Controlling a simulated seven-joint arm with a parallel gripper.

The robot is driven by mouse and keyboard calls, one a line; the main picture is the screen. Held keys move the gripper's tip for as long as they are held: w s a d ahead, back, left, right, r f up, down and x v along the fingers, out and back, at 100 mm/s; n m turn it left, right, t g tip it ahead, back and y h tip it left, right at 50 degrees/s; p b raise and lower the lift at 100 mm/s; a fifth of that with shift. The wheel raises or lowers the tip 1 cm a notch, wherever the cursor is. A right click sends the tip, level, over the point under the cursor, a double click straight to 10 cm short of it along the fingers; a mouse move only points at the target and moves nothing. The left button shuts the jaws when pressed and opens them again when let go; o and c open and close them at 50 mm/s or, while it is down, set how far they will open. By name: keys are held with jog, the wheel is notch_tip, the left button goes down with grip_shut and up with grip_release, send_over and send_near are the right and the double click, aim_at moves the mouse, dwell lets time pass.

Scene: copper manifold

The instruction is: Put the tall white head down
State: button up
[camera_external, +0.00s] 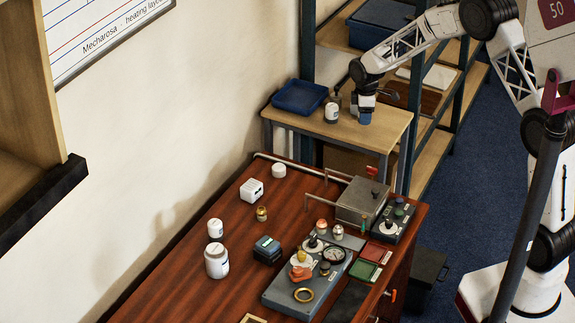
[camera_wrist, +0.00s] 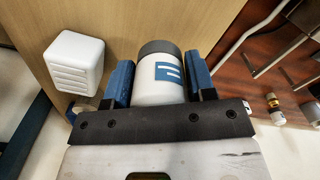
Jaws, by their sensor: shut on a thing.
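My gripper (camera_external: 365,115) is low over the small wooden side table (camera_external: 385,130) at the back. In the wrist view my gripper (camera_wrist: 160,88) has its blue fingers shut on the tall white head (camera_wrist: 158,88), a white cylinder with a grey end and a blue mark. In the external view the held head is hidden by the gripper. I cannot tell whether it touches the tabletop.
A blue tray (camera_external: 299,97) and a small white item (camera_external: 331,112) are left of my gripper on the side table. A white ribbed block (camera_wrist: 75,62) sits beside the left finger. The red-brown bench (camera_external: 190,270) carries white jars, a metal box (camera_external: 362,200) and a grey panel.

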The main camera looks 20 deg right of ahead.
aim_at(361, 132)
jog(key=shift+f, duration=1.75)
jog(key=shift+f, duration=0.15)
jog(key=o, duration=0.9)
jog(key=shift+o, duration=0.2)
notch_tip(361, 132, up, 12)
jog(key=shift+r, duration=0.15)
